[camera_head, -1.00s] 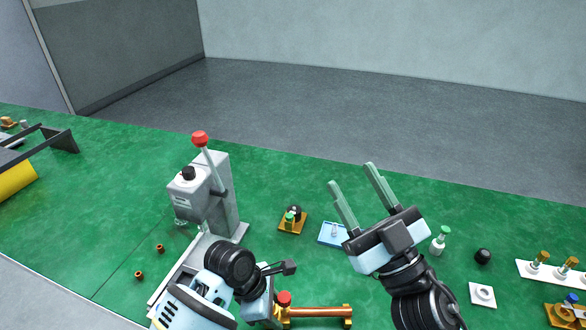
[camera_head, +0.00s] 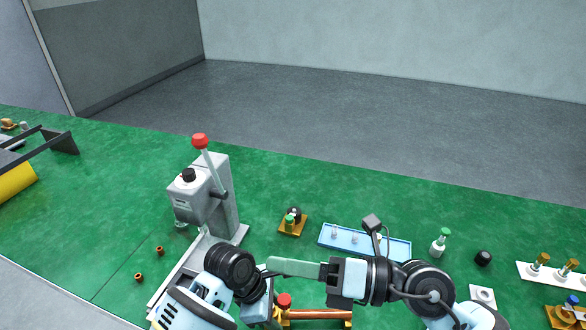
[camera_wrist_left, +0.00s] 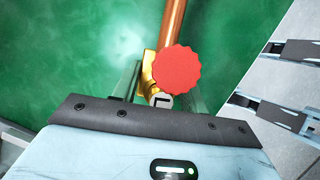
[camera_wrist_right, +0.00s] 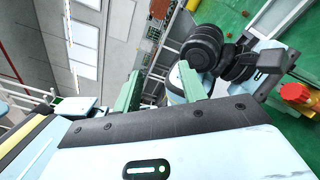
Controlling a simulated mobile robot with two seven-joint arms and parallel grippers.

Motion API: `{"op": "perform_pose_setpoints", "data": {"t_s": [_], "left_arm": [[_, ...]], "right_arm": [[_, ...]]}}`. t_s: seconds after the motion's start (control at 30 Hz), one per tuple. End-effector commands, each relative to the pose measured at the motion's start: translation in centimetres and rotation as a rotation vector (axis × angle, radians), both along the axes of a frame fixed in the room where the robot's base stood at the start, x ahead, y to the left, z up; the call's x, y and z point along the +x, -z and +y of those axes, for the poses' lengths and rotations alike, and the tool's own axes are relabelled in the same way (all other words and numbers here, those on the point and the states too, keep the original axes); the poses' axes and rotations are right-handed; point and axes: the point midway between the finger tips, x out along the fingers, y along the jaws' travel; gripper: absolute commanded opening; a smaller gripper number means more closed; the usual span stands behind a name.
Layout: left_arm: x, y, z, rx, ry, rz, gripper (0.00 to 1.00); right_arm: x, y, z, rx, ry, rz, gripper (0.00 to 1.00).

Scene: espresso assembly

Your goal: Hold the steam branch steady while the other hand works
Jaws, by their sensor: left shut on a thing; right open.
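The steam branch is a copper pipe (camera_head: 325,314) with a brass valve body (camera_wrist_left: 150,75) and a red knob (camera_head: 284,300). It lies low at the front of the green table, partly behind my arms. In the left wrist view the red knob (camera_wrist_left: 179,69) is large and sits between the fingers. My left gripper (camera_wrist_left: 160,92) is shut on the branch by its brass part. My right gripper (camera_head: 272,266) is open and empty, turned sideways with its fingers pointing left, above the branch and close to my left wrist. It also shows in the right wrist view (camera_wrist_right: 160,85).
A grey press (camera_head: 222,200) with a red-knobbed lever stands behind my left arm. A blue tray (camera_head: 368,250) with small parts, an orange pad (camera_head: 292,230), a green-capped bottle (camera_head: 439,243) and a black knob (camera_head: 483,257) lie further right.

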Motion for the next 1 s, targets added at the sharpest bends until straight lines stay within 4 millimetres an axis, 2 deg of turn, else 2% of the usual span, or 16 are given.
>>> {"op": "perform_pose_setpoints", "data": {"t_s": [0.1,0.2,0.3,0.4,0.5,0.67,1.0], "left_arm": [[0.0,0.0,0.0,0.000,0.000,-0.001,0.00],[0.0,0.0,0.0,0.000,0.000,-0.001,0.00],[0.0,0.0,0.0,0.000,0.000,-0.001,0.00],[0.0,0.0,0.0,0.000,0.000,-0.001,0.00],[0.0,0.0,0.0,0.000,0.000,-0.001,0.00],[0.0,0.0,0.0,0.000,0.000,-0.001,0.00],[0.0,0.0,0.0,0.000,0.000,-0.001,0.00]], "right_arm": [[0.3,4.2,-0.8,-0.302,-0.056,-0.258,0.42],[0.9,7.4,-2.2,-0.526,-0.115,-0.431,0.42],[1.6,9.7,-4.0,-0.705,-0.174,-0.560,0.42],[2.1,11.1,-5.4,-0.825,-0.220,-0.639,0.42],[2.4,11.8,-6.3,-0.893,-0.248,-0.681,0.42],[2.6,12.2,-6.7,-0.924,-0.261,-0.700,0.42],[2.9,13.5,-5.3,-0.917,-0.261,-0.694,0.42]]}}
